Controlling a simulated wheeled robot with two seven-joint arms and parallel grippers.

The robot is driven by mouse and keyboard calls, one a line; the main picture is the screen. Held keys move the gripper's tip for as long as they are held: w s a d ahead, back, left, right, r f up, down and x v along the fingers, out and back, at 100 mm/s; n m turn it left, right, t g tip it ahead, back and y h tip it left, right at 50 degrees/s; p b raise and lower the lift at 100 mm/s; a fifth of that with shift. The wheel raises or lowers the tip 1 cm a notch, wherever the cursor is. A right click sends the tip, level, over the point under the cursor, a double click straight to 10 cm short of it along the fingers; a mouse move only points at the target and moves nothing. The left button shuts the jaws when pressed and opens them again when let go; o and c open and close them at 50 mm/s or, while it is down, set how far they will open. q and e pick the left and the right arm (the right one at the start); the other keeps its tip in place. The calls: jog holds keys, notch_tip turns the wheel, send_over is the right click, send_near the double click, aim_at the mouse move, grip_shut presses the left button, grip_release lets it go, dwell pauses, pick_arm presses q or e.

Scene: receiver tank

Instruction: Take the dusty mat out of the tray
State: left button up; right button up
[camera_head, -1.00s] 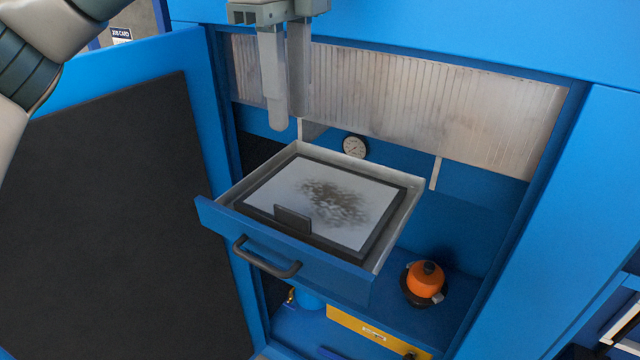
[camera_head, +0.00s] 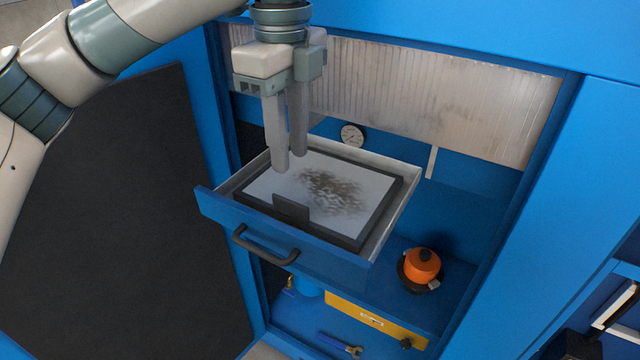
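The dusty mat (camera_head: 264,188) is a pale grey panel with a dark frame and a dark smudge of dust on its middle. A small dark upright tab (camera_head: 291,211) stands at its front edge. The mat lies in the tray (camera_head: 402,212), a pulled-out blue-fronted drawer with pale walls and a dark handle (camera_head: 265,246). My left gripper (camera_head: 290,163) points down over the back left part of the mat, with its fingers a little apart and nothing seen between them. Whether the fingertips touch the mat is hard to tell. My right gripper is not in view.
A blue cabinet surrounds the tray, with an open door (camera_head: 120,210) at left. A ribbed metal panel (camera_head: 430,95) and a gauge (camera_head: 352,136) are behind. An orange knobbed object (camera_head: 422,266) sits right of the tray. Below are a yellow box (camera_head: 375,318) and a wrench (camera_head: 340,343).

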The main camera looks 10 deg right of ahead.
pick_arm(q)
send_over(290, 200)
jog(key=shift+w+d+f+p, duration=0.1)
jog(key=shift+d+f+p, duration=0.1)
jog(key=shift+f, duration=0.9)
jog(key=shift+w+d+f+p, duration=0.1)
jog(key=shift+f+p, duration=0.05)
jog(key=shift+f, duration=0.95)
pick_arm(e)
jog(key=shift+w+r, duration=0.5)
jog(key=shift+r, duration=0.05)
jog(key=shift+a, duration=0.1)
pick_arm(q)
jog(key=shift+a, duration=0.1)
jog(key=shift+s+a+f+p, duration=0.1)
jog(key=shift+s+f+p, duration=0.05)
jog(key=shift+f+p, duration=0.4)
notch_tip(290, 200, down, 4)
jog(key=shift+a+r+p, duration=0.1)
jog(key=shift+a+p, duration=0.05)
jog(key=shift+p, duration=0.45)
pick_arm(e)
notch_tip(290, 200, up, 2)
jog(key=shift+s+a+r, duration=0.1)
pick_arm(q)
jog(key=shift+s, duration=0.1)
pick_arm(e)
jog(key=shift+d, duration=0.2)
pick_arm(q)
jog(key=shift+c, duration=0.3)
